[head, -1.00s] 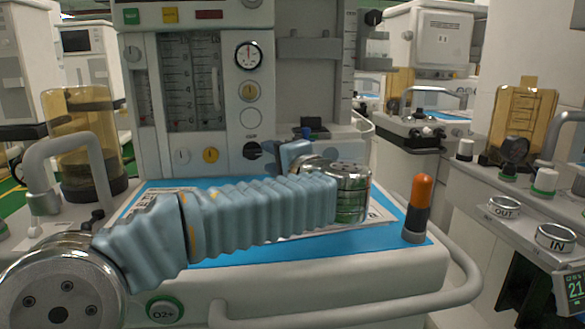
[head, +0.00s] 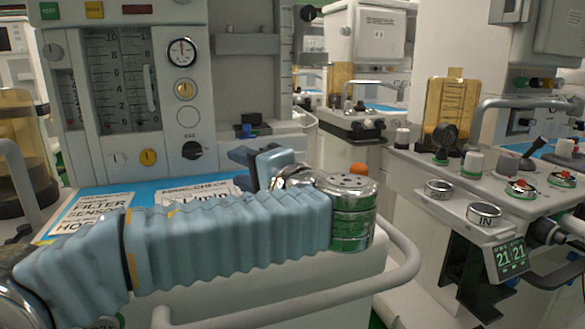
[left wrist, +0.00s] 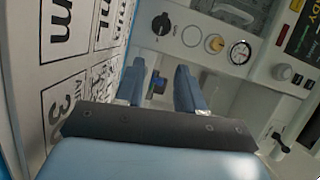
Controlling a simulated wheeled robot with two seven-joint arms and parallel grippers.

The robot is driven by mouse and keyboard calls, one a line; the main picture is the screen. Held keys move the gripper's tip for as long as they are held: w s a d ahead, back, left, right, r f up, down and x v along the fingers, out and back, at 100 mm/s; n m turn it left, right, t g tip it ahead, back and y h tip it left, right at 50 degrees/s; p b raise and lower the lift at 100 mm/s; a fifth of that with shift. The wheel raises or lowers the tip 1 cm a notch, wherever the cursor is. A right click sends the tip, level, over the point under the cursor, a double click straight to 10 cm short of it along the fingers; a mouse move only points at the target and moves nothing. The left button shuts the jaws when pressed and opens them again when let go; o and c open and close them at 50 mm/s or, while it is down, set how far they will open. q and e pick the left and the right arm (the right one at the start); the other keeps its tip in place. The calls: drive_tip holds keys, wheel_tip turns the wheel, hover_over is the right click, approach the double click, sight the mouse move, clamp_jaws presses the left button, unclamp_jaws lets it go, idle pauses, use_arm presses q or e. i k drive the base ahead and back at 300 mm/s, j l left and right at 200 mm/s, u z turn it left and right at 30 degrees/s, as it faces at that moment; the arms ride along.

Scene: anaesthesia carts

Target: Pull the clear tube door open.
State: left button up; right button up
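The clear tube door (head: 118,85) is a transparent panel over scaled tubes on the front of the grey anaesthesia machine, at the left in the head view. A slim pale upright handle (head: 150,82) shows at its right side. The door looks closed. My left gripper (head: 256,158) is in front of the machine, lower and to the right of the door, apart from it. In the left wrist view its two blue fingers (left wrist: 160,85) stand apart with nothing held between them. The door cannot be made out there. My right gripper is not in view.
A gauge (head: 182,52) and a black knob (head: 192,151) sit right of the door. Below is a blue worktop with printed sheets (head: 90,212). A grey rail (head: 405,262) curves around the front right.

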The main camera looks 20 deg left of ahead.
sight(146, 68)
drive_tip(key=k+l, duration=0.8)
drive_tip(key=k, duration=0.05)
